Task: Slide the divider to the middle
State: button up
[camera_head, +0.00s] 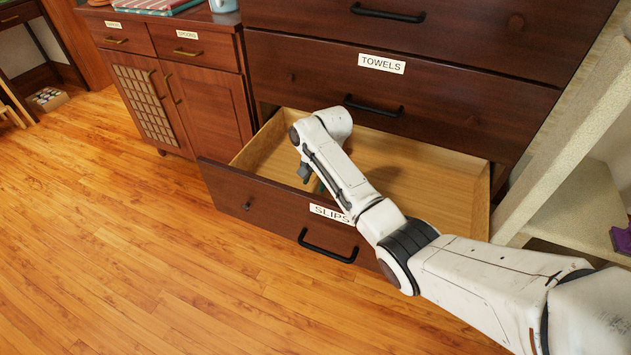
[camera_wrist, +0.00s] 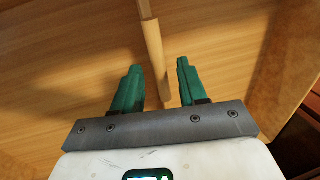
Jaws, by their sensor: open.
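The drawer labelled SLIPS (camera_head: 225,186) is pulled open, with a pale wooden inside. My arm reaches down into it. In the wrist view, a thin pale wooden divider (camera_wrist: 154,48) runs from the top edge down between the two green fingers of my gripper (camera_wrist: 159,66). The fingers are open, one on each side of it, with a gap showing on both sides. The divider's lower end is near the grey gripper plate. In the head view, the divider is not visible and my arm covers most of the gripper.
The closed TOWELS drawer (camera_head: 290,77) is above the open one. A red-brown cabinet (camera_head: 213,103) stands at the left, and a pale shelf unit (camera_head: 575,190) at the right. The drawer floor right of my arm is clear. Open wooden floor (camera_head: 120,250) lies in front.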

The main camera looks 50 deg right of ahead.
grip_shut()
dwell(0.3)
dwell(0.4)
